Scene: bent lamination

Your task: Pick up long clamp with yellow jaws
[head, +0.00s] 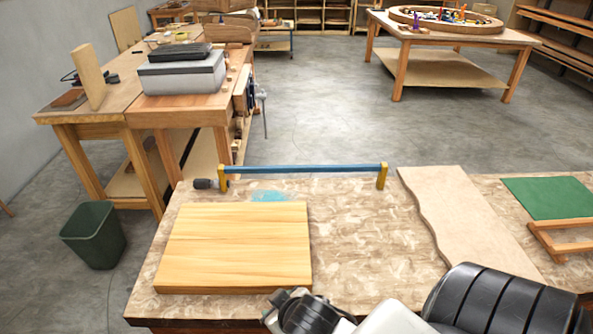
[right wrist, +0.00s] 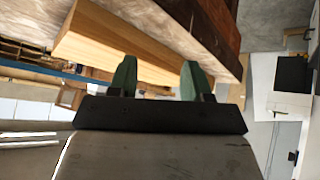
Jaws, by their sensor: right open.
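The long clamp (head: 300,169) lies along the far edge of the near workbench in the head view. It has a blue bar, a yellow jaw at each end and a dark handle at its left end. A blue bar, likely the clamp's, shows at the left of the right wrist view (right wrist: 45,68). My right gripper (right wrist: 160,78) is open, with two green fingertips apart and nothing between them. In the head view my right arm enters at the bottom right, and its gripper is not clearly visible there. My left gripper is in neither view.
A light wooden board (head: 235,248) lies on the near workbench (head: 370,250), in front of the clamp. A wavy-edged panel (head: 460,215), a green sheet (head: 550,198) and a small wooden frame (head: 560,240) lie to the right. A dark green bin (head: 94,236) stands on the floor at left.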

